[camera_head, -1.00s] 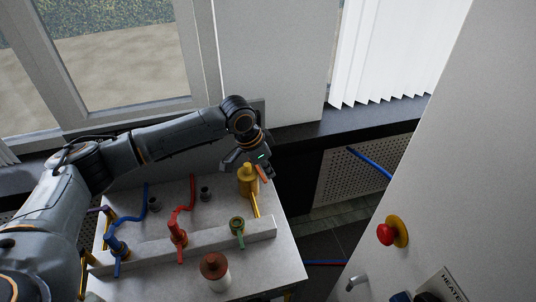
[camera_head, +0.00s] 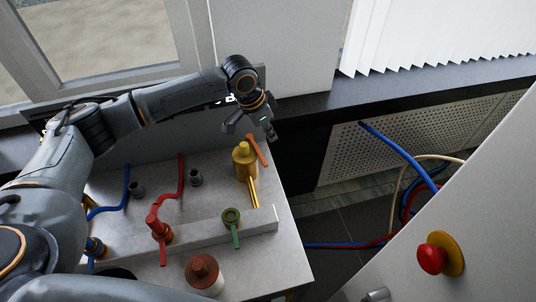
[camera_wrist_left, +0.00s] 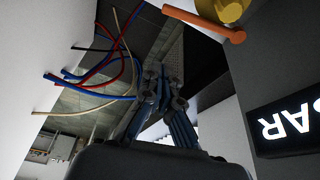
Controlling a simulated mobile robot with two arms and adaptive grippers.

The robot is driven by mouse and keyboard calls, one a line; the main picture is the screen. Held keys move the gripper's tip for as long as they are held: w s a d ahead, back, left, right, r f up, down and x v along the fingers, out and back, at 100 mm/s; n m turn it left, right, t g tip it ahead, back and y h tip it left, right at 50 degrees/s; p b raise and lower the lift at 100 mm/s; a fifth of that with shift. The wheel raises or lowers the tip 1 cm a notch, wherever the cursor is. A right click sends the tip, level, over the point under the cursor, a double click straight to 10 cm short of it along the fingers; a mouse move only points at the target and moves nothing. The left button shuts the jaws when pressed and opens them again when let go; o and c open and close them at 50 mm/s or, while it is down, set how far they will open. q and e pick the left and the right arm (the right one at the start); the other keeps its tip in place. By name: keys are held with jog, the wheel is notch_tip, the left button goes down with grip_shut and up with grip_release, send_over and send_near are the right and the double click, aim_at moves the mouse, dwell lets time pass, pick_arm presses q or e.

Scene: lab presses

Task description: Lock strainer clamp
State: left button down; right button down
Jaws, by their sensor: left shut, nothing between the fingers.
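A yellow cylindrical fitting (camera_head: 245,162) with an orange lever (camera_head: 257,150) stands at the back right of the grey bench; I take it to be the strainer and its clamp. The lever slants beside the fitting's top. Both also show at the top of the left wrist view, the lever (camera_wrist_left: 205,24) and part of the fitting (camera_wrist_left: 228,8). My left gripper (camera_head: 270,132) is shut and empty, just behind and above the lever, apart from it. Its fingers (camera_wrist_left: 165,88) are together in the wrist view. My right gripper is not in view.
The bench (camera_head: 262,262) also carries a red valve (camera_head: 160,228), a green valve (camera_head: 232,218) and a brown-capped white container (camera_head: 203,274). A window wall stands behind. Loose hoses (camera_head: 410,165) hang right of the bench, near a red emergency button (camera_head: 432,259).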

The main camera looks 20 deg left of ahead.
aim_at(257, 150)
pick_arm(q)
notch_tip(257, 150, down, 10)
jog(key=p, duration=0.3)
jog(key=shift+a+f+p, duration=0.2)
jog(key=shift+a+p, duration=0.15)
jog(key=shift+a, duration=0.05)
jog(key=shift+w, duration=0.15)
